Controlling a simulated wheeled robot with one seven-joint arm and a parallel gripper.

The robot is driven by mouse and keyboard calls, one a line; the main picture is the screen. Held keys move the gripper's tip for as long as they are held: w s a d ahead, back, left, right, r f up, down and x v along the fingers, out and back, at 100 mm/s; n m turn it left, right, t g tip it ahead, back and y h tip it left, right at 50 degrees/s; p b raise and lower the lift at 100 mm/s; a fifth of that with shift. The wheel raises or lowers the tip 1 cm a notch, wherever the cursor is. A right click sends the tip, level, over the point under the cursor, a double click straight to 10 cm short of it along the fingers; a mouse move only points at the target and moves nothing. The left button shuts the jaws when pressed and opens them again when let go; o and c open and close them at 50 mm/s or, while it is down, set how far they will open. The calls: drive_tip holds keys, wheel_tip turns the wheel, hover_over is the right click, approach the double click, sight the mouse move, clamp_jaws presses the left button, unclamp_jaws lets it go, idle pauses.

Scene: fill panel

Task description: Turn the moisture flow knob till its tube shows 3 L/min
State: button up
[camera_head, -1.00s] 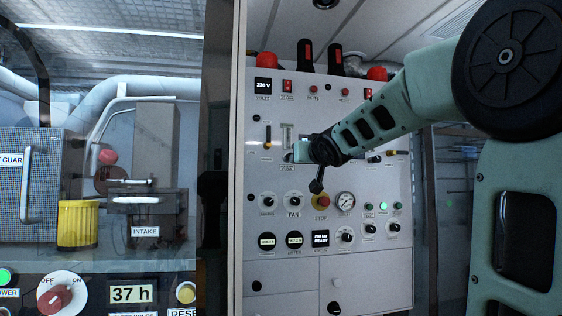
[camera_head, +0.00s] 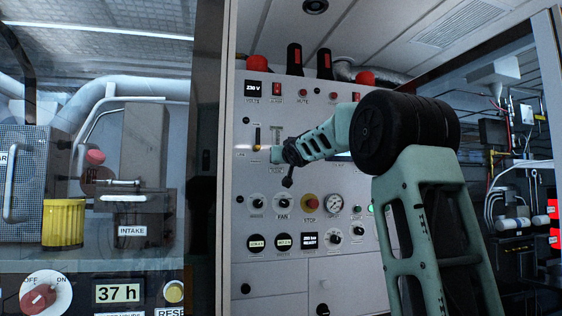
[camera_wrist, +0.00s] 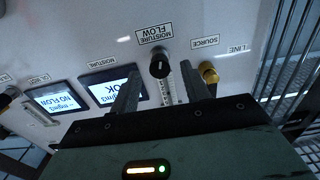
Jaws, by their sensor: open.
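The moisture flow knob (camera_wrist: 159,66) is black and round, with a pale mark on its face, beside its "MOISTURE FLOW" label in the wrist view. Its narrow clear tube (camera_wrist: 169,90) runs from it toward my gripper and is partly hidden; I cannot read its level. The tube also shows in the head view (camera_head: 277,132), just above my gripper (camera_head: 275,155), which hides the knob there. In the wrist view my gripper (camera_wrist: 160,73) is open, its two fingertips on either side of the knob in the picture. I cannot tell whether they touch it.
A brass source knob (camera_wrist: 208,73) sits close beside the right finger in the wrist view. A red stop button (camera_head: 310,203) and a gauge (camera_head: 333,204) are lower on the panel.

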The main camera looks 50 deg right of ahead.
drive_tip(key=shift+x, duration=1)
drive_tip(key=c, duration=1)
drive_tip(key=n+p, duration=0.1)
drive_tip(key=n, duration=0.3)
drive_tip(key=shift+n, duration=0.4)
drive_tip(key=o, duration=1)
